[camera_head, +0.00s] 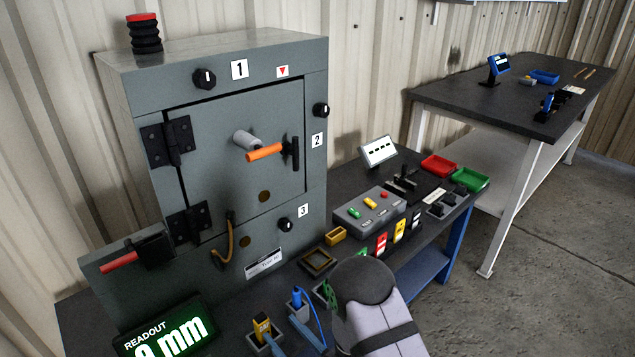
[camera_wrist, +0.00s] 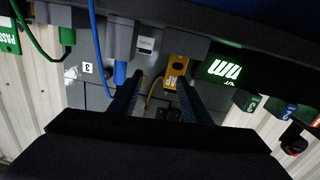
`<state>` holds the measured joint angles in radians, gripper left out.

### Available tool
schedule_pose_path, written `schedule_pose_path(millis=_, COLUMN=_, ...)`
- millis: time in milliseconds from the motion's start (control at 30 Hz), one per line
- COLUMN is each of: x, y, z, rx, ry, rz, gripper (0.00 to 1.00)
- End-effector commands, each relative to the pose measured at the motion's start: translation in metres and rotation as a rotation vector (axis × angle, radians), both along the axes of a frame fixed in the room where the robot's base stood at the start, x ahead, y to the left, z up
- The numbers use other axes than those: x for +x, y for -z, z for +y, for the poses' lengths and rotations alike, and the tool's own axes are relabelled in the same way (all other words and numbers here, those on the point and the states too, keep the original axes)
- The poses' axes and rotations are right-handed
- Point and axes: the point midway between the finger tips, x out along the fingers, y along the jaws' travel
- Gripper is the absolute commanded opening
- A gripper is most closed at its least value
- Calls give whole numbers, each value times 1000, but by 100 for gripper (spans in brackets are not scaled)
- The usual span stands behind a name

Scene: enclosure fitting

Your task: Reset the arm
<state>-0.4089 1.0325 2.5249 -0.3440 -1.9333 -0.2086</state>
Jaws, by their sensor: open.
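My gripper (camera_wrist: 158,100) shows in the wrist view as two dark bluish fingers, spread apart, with nothing held between them. Beyond the gap are the grey enclosure and an orange-brown cable. A yellow connector (camera_wrist: 182,72) in a grey holder lies close to the right finger in that picture; I cannot tell whether they touch. A blue connector (camera_wrist: 120,72) is near the left finger. In the camera_head view my arm's rounded grey and white link rises at the bottom centre, and my gripper's fingers cannot be made out there.
The grey enclosure (camera_head: 250,190) stands on the dark bench, its door closed, with an orange handle (camera_head: 266,152). A readout (camera_head: 165,335) stands at front left. A button box (camera_head: 370,208), red tray (camera_head: 440,166) and green tray (camera_head: 470,179) lie right. Another table (camera_head: 450,92) stands behind.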

Motion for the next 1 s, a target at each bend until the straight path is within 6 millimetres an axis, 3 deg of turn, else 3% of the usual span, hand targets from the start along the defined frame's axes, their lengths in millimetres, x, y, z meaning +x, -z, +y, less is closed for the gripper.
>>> schedule_pose_path(millis=167, x=38, y=-1, z=-48, rx=-176, ry=130, rz=-18, gripper=44)
schedule_pose_path(millis=333, x=69, y=5, z=-109, rx=-378, ry=257, rz=11, gripper=44)
schedule_pose_path(millis=467, x=73, y=19, z=-112, rx=-413, ry=255, rz=111, gripper=44)
schedule_pose_path(millis=733, x=73, y=34, z=-147, rx=-497, ry=319, rz=370, gripper=44)
schedule_pose_path(millis=1000, x=41, y=37, z=-193, rx=-549, ry=426, rz=704, gripper=44)
